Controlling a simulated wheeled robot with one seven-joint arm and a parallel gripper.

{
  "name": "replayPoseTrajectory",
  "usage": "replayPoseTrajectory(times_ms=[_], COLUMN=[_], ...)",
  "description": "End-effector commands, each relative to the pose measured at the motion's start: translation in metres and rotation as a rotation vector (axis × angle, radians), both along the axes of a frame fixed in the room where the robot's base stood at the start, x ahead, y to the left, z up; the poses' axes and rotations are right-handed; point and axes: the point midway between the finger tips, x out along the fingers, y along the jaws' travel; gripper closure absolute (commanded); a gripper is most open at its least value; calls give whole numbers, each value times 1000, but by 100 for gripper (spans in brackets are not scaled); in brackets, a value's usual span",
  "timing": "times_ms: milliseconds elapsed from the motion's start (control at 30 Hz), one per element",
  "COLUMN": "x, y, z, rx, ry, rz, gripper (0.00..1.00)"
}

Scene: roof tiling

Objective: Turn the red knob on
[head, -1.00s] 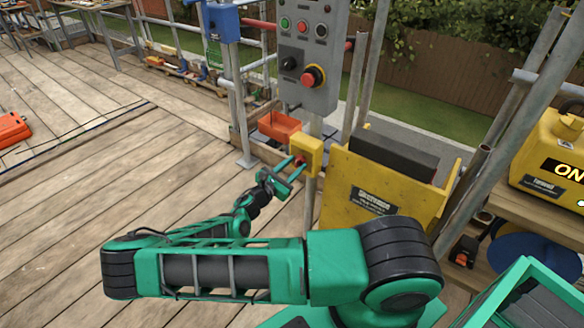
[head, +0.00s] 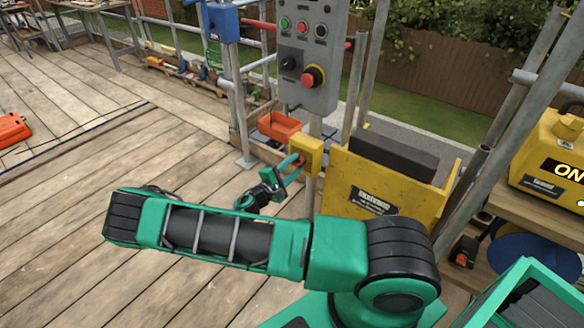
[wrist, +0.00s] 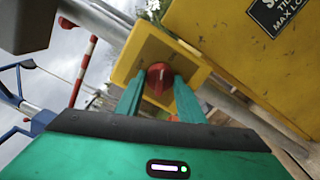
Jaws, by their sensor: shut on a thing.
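The red knob (wrist: 158,76) sits on the face of a small yellow box (wrist: 190,66), seen close up in the wrist view. In the head view the yellow box (head: 308,152) is fixed to a post below a grey control panel, and only a little red of the knob (head: 301,160) shows. My gripper (head: 296,166) reaches up to it from the lower left. In the wrist view my gripper (wrist: 159,84) has one green finger on each side of the knob, shut on it. The fingertips partly cover the knob's sides.
The grey panel (head: 307,45) above carries buttons, a black switch and a red stop button (head: 313,76). A yellow bin (head: 365,185) with a dark slab stands right of the knob box. An orange tray (head: 280,127) lies behind. The plank deck on the left is mostly clear.

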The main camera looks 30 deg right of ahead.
Motion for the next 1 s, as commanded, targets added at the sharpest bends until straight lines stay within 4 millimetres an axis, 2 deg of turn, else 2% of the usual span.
replayPoseTrajectory(times_ms=[200,500,1000], x=[-3,-3,-4], y=[-4,-4,-3], z=[0,-1,-2], rx=[61,120,146], ry=[-170,-331,-400], rz=[-10,-10,-12], gripper=[88,88,88])
